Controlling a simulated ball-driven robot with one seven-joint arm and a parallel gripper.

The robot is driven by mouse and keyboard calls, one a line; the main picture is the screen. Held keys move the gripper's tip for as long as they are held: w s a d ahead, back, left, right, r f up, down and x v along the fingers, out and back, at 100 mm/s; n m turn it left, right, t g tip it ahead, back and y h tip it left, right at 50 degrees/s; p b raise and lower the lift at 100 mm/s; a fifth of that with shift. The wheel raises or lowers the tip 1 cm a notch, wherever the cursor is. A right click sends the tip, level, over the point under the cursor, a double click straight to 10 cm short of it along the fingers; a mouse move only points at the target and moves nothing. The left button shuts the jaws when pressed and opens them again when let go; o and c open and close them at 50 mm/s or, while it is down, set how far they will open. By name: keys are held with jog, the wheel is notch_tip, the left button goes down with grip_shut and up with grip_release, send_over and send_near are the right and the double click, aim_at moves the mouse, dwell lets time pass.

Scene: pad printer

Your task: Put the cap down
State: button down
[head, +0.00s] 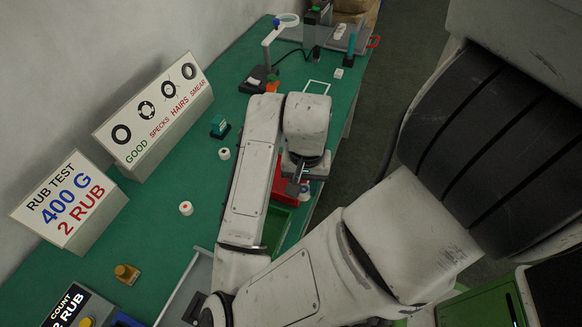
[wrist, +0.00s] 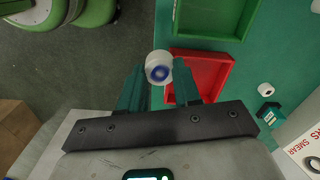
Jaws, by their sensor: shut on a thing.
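My gripper (wrist: 160,75) is shut on a cap (wrist: 159,66), a white round piece with a blue middle, held at the fingertips. In the wrist view the cap shows just left of the red tray (wrist: 232,76), near the table's edge; its height above the table is unclear. In the head view my gripper (head: 297,187) is over the red tray (head: 283,190), which my arm partly hides. A green tray (head: 276,228) lies beside the red one and also shows in the wrist view (wrist: 244,22). The red tray looks empty where it shows.
Two white caps stand on the green table, one near (head: 185,208) and one farther (head: 224,153), next to a teal block (head: 220,127). A rub test sign (head: 70,205) and a print-grade sign (head: 153,115) line the wall. A magnifier lamp (head: 275,45) stands at the far end.

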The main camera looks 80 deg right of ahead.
jog(key=w+d+f, duration=0.2)
jog(key=d+f, duration=0.1)
jog(key=w+d+f+b, duration=0.1)
jog(key=w+d+f, duration=0.1)
jog(key=d+f, duration=0.1)
jog(key=w+d+f, duration=0.2)
jog(key=d, duration=0.3)
jog(key=shift+w+d+f, duration=0.2)
jog(key=shift+f, duration=0.2)
jog(key=shift+w+d+f, duration=0.15)
jog(key=shift+d+f, duration=0.15)
jog(key=shift+f, duration=0.2)
jog(key=shift+f+p, duration=0.3)
jog(key=shift+f, duration=1.25)
jog(key=shift+f, duration=0.1)
jog(key=c, duration=0.8)
grip_release()
